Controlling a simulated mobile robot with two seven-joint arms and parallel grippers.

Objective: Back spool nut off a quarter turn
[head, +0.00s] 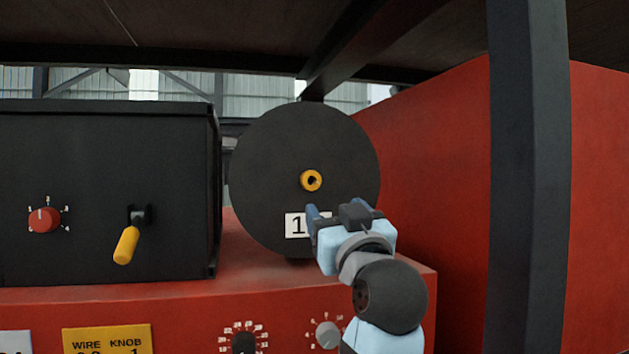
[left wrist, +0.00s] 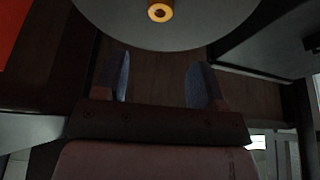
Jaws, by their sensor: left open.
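The spool nut (head: 311,181) is a small yellow ring with a dark bore at the centre of the dark round spool (head: 270,150). My left gripper (head: 340,211) is in front of the lower part of the spool, below and slightly right of the nut, and partly covers a white label (head: 295,225) reading "1". In the left wrist view the left gripper (left wrist: 160,85) is open, with nothing between its fingers. The nut (left wrist: 160,12) shows there at the top edge, beyond the fingertips and apart from them. My right gripper is not in view.
A black box (head: 100,190) with a red knob (head: 44,220) and a yellow-handled lever (head: 127,244) stands left of the spool. A dark post (head: 530,180) stands at the right, before a red panel (head: 440,170). A red console (head: 200,310) with dials is below.

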